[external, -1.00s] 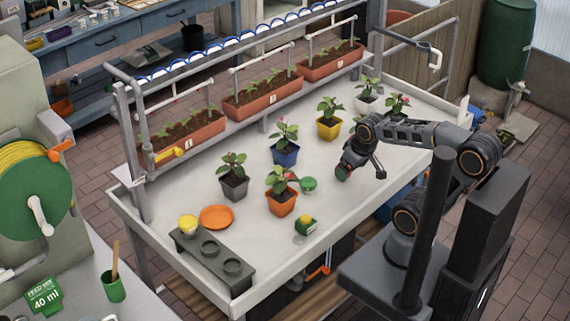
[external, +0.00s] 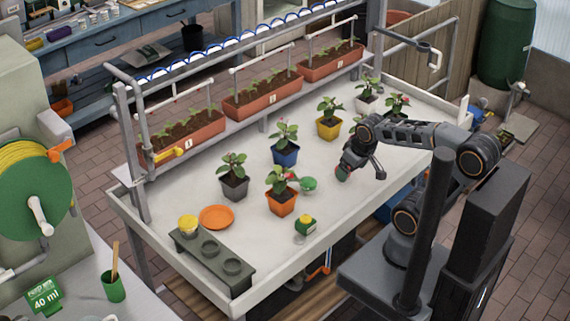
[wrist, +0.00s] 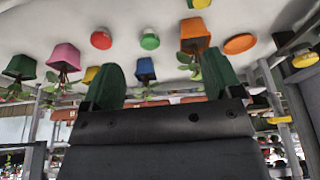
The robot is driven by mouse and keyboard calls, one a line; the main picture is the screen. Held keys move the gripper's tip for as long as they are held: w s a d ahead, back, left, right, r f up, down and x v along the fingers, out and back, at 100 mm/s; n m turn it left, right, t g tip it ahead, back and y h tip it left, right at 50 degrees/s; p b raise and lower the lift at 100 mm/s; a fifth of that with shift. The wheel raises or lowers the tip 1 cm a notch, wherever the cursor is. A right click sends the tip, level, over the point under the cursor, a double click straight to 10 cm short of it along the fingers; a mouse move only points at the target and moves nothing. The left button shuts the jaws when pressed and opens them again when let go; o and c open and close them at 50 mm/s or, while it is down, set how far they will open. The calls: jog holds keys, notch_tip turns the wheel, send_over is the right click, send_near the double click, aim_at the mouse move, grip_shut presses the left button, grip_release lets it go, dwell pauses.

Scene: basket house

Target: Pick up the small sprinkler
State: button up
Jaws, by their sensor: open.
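No object here is clearly marked as the small sprinkler, and I cannot tell which piece it is. A small round green piece (external: 308,184) lies on the table behind the orange pot; it also shows in the wrist view (wrist: 149,40). A small round red piece (wrist: 101,39) lies beside it in the wrist view. A green and yellow block-like piece (external: 305,226) sits near the front edge. A yellow round piece (external: 188,223) sits in the dark rack. My gripper (external: 344,173) is open and empty above the table, right of the green piece. Its green fingers (wrist: 165,80) are spread apart.
Several potted plants stand around, including an orange pot (external: 281,203), a blue pot (external: 285,156) and a yellow pot (external: 328,129). An orange disc (external: 216,217) lies by the dark rack (external: 240,279). Planters line the back. Bare table (external: 345,215) lies at the front right.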

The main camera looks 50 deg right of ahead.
jog(key=n+g+b, duration=0.2)
jog(key=n+b, duration=0.9)
jog(key=b, duration=1.5)
send_over(306, 217)
jog(key=w, duration=0.2)
jog(key=f, duration=1.5)
jog(key=shift+s+a, duration=0.2)
notch_tip(306, 217, up, 6)
jog(key=f+n+g, duration=0.1)
jog(key=n, duration=0.4)
jog(key=f+b, duration=0.1)
jog(key=f, duration=0.1)
jog(key=s+f+n+b, duration=0.1)
jog(key=f, duration=0.2)
jog(key=f+n+b, duration=0.1)
jog(key=f, duration=0.2)
jog(key=shift+s+g, duration=0.15)
jog(key=shift+g, duration=0.15)
jog(key=shift+s+d+f+b, duration=0.1)
jog(key=shift+f+b, duration=0.7)
jog(key=shift+f, duration=0.55)
jog(key=shift+s+d+f+b, duration=0.1)
jog(key=shift+f+b, duration=0.7)
jog(key=shift+f, duration=0.5)
